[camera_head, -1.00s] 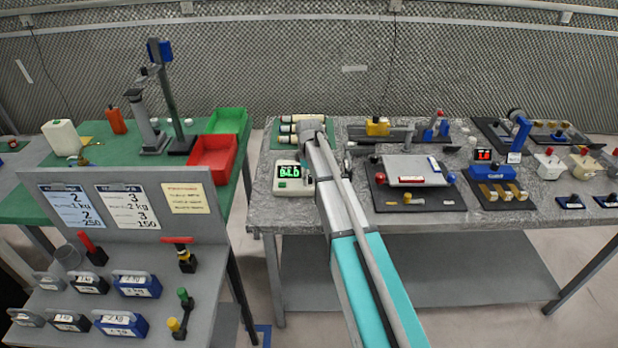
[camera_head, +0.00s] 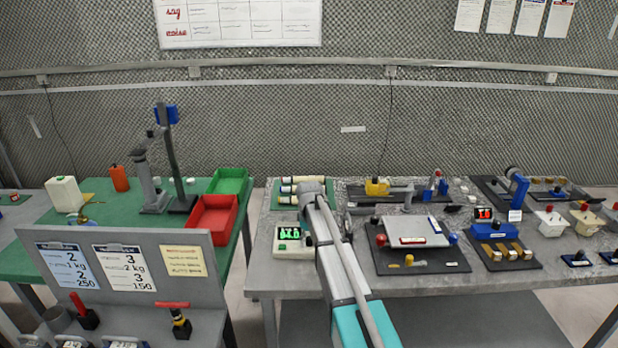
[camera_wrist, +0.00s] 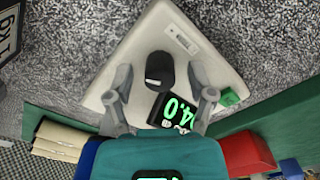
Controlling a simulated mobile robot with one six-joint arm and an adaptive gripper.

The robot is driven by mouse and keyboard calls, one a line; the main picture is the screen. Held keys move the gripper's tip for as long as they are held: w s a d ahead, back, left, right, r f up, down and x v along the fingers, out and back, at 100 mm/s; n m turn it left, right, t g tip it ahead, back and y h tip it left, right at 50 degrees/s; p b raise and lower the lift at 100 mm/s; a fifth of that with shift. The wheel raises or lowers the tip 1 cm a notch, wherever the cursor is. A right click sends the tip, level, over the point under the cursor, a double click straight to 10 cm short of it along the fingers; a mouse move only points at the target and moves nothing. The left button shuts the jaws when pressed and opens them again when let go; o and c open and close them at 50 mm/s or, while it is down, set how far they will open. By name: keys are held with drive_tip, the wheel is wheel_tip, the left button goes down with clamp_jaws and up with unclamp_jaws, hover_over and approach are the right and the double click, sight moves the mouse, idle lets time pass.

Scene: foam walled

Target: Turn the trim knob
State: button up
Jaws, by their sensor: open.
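The trim knob (camera_wrist: 160,70) is a black, rounded grip on the white box (camera_wrist: 165,30) of a small instrument. The box carries a dark display (camera_wrist: 174,111) with green digits, partly covered by my wrist, and a green button (camera_wrist: 229,97). My gripper (camera_wrist: 160,77) is open in the wrist view, with one grey finger on each side of the knob and visible gaps between. In the head view the white instrument (camera_head: 291,248) stands at the left end of the grey table, beside my arm. The knob and fingertips are hidden there.
Cream cylinders (camera_head: 303,190) lie behind the instrument. A dark board with a grey plate (camera_head: 412,230) lies to the right of my arm. A red bin (camera_head: 213,219) and a green bin (camera_head: 230,181) stand on the green table at left. A grey sign panel (camera_head: 125,262) stands in front.

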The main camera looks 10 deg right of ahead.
drive_tip(key=m, duration=0.4)
drive_tip(key=shift+m, duration=0.3)
drive_tip(key=m, duration=0.9)
drive_tip(key=shift+d, duration=0.1)
drive_tip(key=m, duration=0.4)
wheel_tip(320, 180, up, 14)
drive_tip(key=p, duration=1.4)
drive_tip(key=shift+w+d+r+n+t+y, duration=0.2)
drive_tip(key=shift+w+r+n+t+y, duration=0.45)
drive_tip(key=shift+w+r+n+t, duration=0.6)
drive_tip(key=shift+w+d+r+n+t+y, duration=0.2)
drive_tip(key=shift+w+r+n+t+y, duration=0.45)
drive_tip(key=shift+w+n+t, duration=0.6)
drive_tip(key=shift+w+d+r+n+t+y, duration=0.2)
drive_tip(key=shift+w+r+n+t+y, duration=0.4)
drive_tip(key=shift+w+r+n+t, duration=0.7)
drive_tip(key=shift+w+f+m+t, duration=0.2)
drive_tip(key=shift+f+m+t, duration=0.05)
drive_tip(key=shift+m+t, duration=0.15)
drive_tip(key=shift+s, duration=0.1)
